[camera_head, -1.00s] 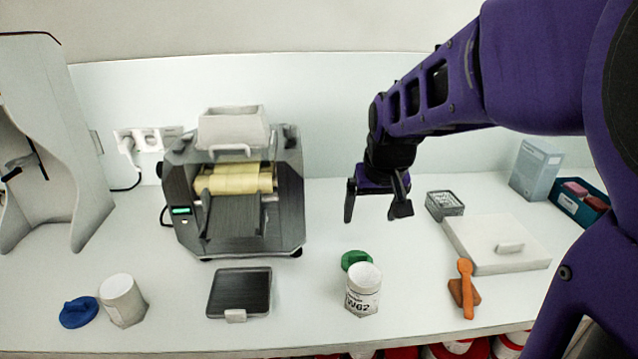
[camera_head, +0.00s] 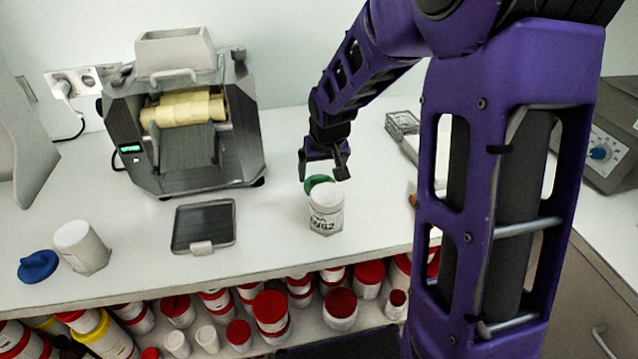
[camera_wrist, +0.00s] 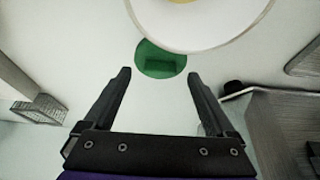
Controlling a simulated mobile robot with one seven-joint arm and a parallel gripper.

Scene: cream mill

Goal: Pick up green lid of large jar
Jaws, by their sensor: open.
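The green lid (camera_head: 318,183) lies on the white counter just behind the large white jar (camera_head: 326,212), which partly hides it in the head view. In the wrist view the green lid (camera_wrist: 160,62) shows as a disc with a raised grip bar, ahead of my fingertips, its far edge overlapped by the round jar (camera_wrist: 200,22). My gripper (camera_head: 323,172) points down above the lid in the head view. In the wrist view its two fingers (camera_wrist: 158,82) are apart with nothing between them.
A grey mill (camera_head: 185,120) with yellow rollers stands to the left. A dark tray (camera_head: 203,226) lies in front of it. A blue lid (camera_head: 37,266) and a white jar (camera_head: 80,246) are at far left. A wire basket (camera_head: 402,123) stands at the back right.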

